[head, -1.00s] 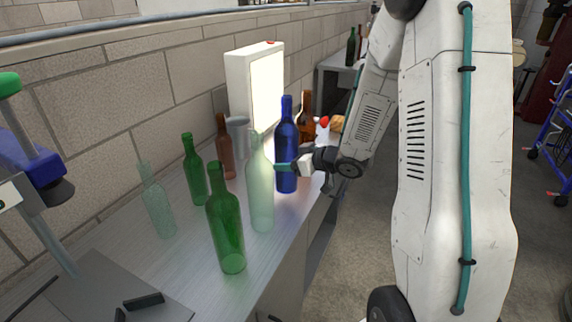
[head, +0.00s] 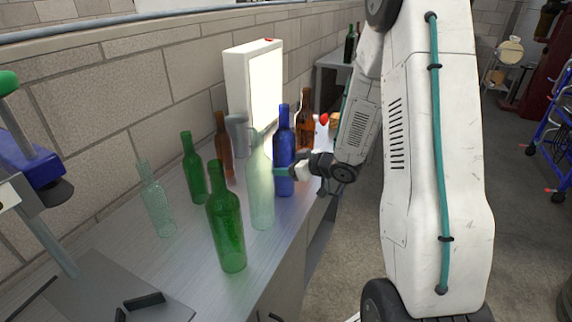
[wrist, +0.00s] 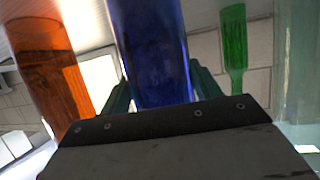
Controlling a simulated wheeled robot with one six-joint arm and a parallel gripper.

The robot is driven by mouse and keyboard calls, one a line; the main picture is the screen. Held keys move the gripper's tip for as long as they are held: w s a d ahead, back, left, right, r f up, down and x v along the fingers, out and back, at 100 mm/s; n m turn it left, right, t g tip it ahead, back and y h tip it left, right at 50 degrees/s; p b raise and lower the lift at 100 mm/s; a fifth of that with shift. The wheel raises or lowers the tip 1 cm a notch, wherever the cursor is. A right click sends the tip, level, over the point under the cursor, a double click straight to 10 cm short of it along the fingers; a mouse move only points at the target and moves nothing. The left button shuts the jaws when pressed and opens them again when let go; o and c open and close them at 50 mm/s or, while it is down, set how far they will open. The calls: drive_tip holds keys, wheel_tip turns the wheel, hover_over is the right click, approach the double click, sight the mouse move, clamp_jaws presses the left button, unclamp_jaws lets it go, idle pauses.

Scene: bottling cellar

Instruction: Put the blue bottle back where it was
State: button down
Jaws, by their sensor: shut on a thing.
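The blue bottle (head: 284,140) is upright over the right part of the bench (head: 185,262). My gripper (head: 284,172) is shut on its lower body. In the wrist view the blue bottle (wrist: 150,45) stands between the two teal fingers of my gripper (wrist: 162,88). Its base is low near the bench top; I cannot tell whether it touches. The pale clear-green bottle (head: 260,190) stands just in front and left of it. A brown bottle (head: 306,110) stands close behind it on the right.
A tall green bottle (head: 226,230), a smaller green bottle (head: 194,170), a pale bottle (head: 157,205) and a dark brown bottle (head: 224,150) stand to the left. A lit panel (head: 255,85) and a grey cup (head: 237,135) are behind.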

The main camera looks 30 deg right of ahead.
drive_tip(key=shift+c, duration=1.6)
unclamp_jaws()
drive_tip(key=shift+s+r, duration=0.15)
drive_tip(key=v, duration=1.1)
wheel_tip(320, 180, up, 6)
drive_tip(key=w+d+m+g+h, duration=0.1)
drive_tip(key=d+h, duration=0.1)
drive_tip(key=h, duration=0.5)
drive_tip(key=s+a+r+m+g+h, duration=0.3)
drive_tip(key=s+r, duration=0.2)
drive_tip(key=s+a+r+g+y, duration=0.1)
drive_tip(key=s+a+g+y, duration=0.1)
drive_tip(key=s+a, duration=0.6)
drive_tip(key=s+a+r+g+y, duration=0.2)
drive_tip(key=s+a+g, duration=0.3)
drive_tip(key=s, duration=0.8)
drive_tip(key=a, duration=0.2)
drive_tip(key=shift+s+a+r+m, duration=0.35)
drive_tip(key=shift+a+m, duration=0.05)
